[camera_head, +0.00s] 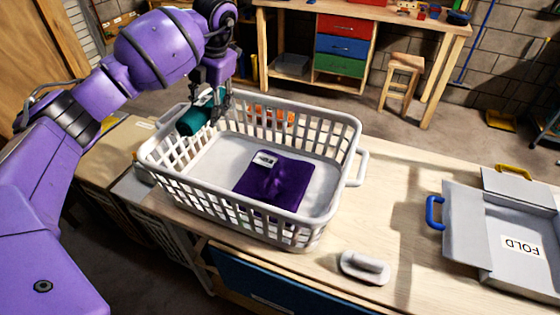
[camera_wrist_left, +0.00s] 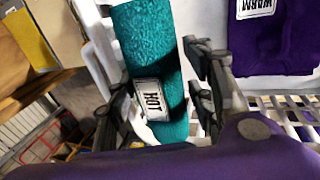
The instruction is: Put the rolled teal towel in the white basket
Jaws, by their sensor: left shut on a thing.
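The rolled teal towel (camera_head: 193,121) is in my left gripper (camera_head: 213,94), over the back left end of the white basket (camera_head: 357,150). My left gripper is shut on the towel. In the left wrist view the towel (camera_wrist_left: 150,40) lies between the fingers (camera_wrist_left: 160,98) and bears a white label reading HOT. The basket's pale wall and floor show behind it. I cannot tell exactly how far the towel is above the basket. My right gripper is not in view.
A folded purple cloth (camera_head: 275,185) labelled WARM lies in the basket, with something orange (camera_head: 272,116) near its back wall. A grey folding board (camera_head: 468,228) marked FOLD lies at right. A small grey handled object (camera_head: 364,266) sits on the table in front.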

